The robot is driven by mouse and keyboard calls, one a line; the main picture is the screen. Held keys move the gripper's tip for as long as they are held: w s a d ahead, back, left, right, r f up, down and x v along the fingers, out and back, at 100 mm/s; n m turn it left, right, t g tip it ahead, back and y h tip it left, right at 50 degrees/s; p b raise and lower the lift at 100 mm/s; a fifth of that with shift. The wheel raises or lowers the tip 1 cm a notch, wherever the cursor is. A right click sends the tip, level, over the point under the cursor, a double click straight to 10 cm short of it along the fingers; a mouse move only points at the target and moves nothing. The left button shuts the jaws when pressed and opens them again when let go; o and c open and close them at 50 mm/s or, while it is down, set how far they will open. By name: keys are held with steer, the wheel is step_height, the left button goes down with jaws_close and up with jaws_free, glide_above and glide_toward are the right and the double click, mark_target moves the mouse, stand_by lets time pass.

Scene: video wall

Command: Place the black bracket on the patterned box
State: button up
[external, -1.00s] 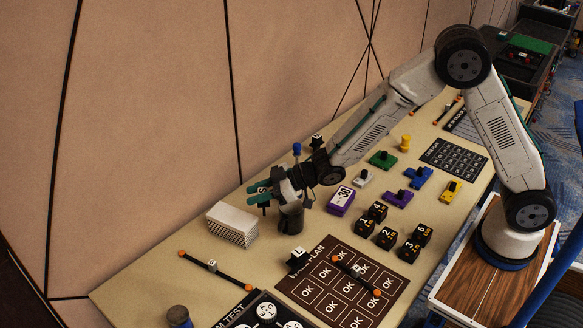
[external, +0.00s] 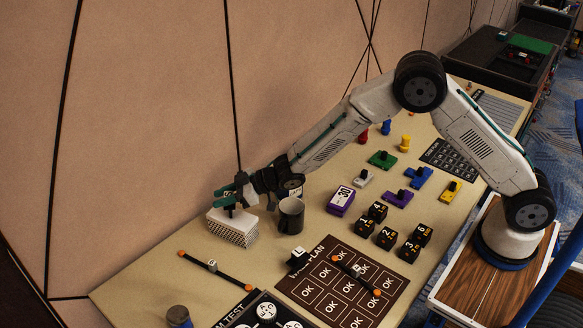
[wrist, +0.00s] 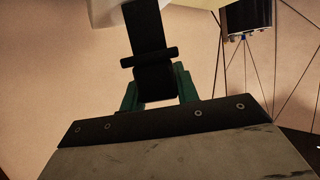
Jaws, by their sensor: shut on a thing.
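The patterned box (external: 236,237), white with a dark dotted pattern on its front, stands on the table near the wall. My gripper (external: 232,192), with green fingers, is over the box. In the wrist view its fingers (wrist: 160,88) are shut on the black bracket (wrist: 149,38), which has a crossbar. The bracket also shows in the external view as a small dark shape (external: 231,212) just above or at the box top; I cannot tell whether it touches.
A dark grey mug (external: 291,217) stands just right of the box, below my wrist. A rod with orange ends (external: 212,267) lies in front.

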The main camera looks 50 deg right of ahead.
steer(key=o, duration=1.1)
steer(key=shift+f, duration=0.1)
steer(key=shift+r, duration=0.2)
steer(key=v, duration=1.2)
steer(key=shift+f, duration=0.15)
